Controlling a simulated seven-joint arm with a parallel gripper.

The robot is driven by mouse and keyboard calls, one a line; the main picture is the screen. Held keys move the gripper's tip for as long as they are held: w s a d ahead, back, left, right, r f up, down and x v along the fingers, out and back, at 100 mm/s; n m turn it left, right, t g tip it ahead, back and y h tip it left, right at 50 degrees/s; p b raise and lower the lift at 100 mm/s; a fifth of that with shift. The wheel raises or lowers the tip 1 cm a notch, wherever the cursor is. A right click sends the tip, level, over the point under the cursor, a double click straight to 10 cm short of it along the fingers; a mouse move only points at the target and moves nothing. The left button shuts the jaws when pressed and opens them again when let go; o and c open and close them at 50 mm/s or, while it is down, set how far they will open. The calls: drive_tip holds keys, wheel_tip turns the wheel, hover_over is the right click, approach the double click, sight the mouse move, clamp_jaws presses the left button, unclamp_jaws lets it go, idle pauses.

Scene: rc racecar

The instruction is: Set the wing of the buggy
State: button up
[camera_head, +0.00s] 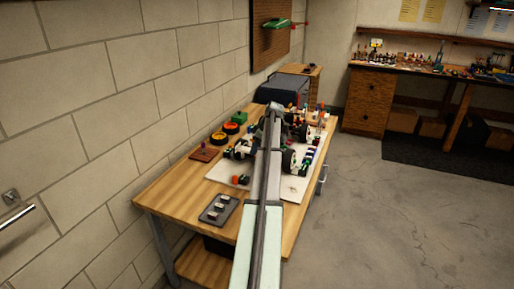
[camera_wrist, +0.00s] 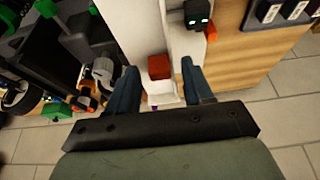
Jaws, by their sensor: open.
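The buggy (camera_head: 289,161), dark with black wheels and green parts, stands on a white mat (camera_head: 222,172) on the wooden bench, partly hidden by my arm in the head view. In the wrist view its dark frame and green parts (camera_wrist: 45,8) fill the left side. My gripper (camera_wrist: 158,66) is open, its two dark blue fingers apart. A red block (camera_wrist: 159,66) and a white piece (camera_wrist: 162,91) show between the fingers; I cannot tell their depth or whether either touches a finger. I cannot pick out the wing for certain. The gripper is hidden in the head view.
A dark tray (camera_head: 231,204) with small pieces lies at the bench's near end. A black block (camera_wrist: 198,16) with an orange part sits near the mat's edge. Orange-and-black round parts (camera_head: 218,138) stand by the wall. Bare wood is free at the near left.

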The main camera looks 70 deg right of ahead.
clamp_jaws()
drive_tip(key=shift+d+r+y, duration=0.2)
drive_tip(key=shift+d+y, duration=0.35)
drive_tip(key=shift+y, duration=0.05)
drive_tip(key=shift+d+r+m+y, duration=0.2)
drive_tip(key=shift+m+y, duration=0.1)
drive_tip(key=shift+y, duration=0.5)
unclamp_jaws()
drive_tip(key=shift+a, duration=0.1)
drive_tip(key=v, duration=1.4)
drive_tip(key=shift+f, duration=0.15)
